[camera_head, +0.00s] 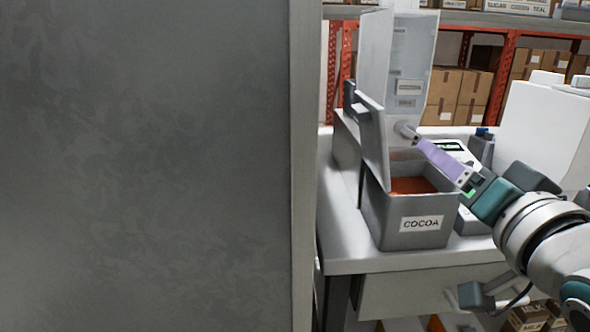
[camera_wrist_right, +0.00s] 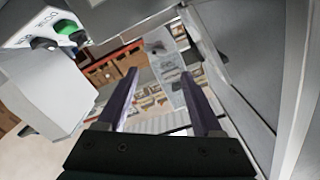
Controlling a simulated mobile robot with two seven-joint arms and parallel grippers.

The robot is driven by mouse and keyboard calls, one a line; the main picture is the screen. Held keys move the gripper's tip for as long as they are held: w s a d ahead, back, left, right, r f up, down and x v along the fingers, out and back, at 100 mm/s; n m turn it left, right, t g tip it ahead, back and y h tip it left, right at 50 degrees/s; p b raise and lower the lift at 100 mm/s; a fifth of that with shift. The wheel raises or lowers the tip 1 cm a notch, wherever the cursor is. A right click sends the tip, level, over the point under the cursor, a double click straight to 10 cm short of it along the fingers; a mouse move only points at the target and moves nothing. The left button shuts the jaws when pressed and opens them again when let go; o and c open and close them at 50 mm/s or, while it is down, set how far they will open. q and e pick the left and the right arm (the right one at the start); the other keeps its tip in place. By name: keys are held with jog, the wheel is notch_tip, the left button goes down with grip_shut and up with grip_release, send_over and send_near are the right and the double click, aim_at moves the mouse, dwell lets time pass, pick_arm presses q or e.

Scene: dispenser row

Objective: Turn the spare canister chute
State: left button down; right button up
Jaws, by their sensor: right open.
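A tall, pale grey, see-through canister (camera_head: 412,55) stands at the back of the bench with small labels on its front. A short round grey spout (camera_head: 404,130), which looks like its chute, sticks out low on it. My right gripper (camera_head: 422,146) has lilac fingers that reach in from the right. Their tips are close to the spout; I cannot tell if they touch it. In the right wrist view the gripper (camera_wrist_right: 159,73) is open, its two dark fingers apart, with a pale labelled part (camera_wrist_right: 163,62) seen beyond and between them. My left gripper is not in view.
A grey bin (camera_head: 417,238) labelled COCOA, with reddish powder inside and its lid (camera_head: 373,140) raised, stands below my right gripper. A large grey panel (camera_head: 150,160) blocks the left half of the head view. A green button (camera_wrist_right: 66,27) shows in the wrist view.

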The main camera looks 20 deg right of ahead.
aim_at(414, 132)
jog(key=x, duration=1)
jog(key=shift+d+r+b, duration=0.1)
jog(key=shift+r+b, duration=0.1)
jog(key=shift+b, duration=0.15)
jog(key=shift+c, duration=0.4)
grip_shut()
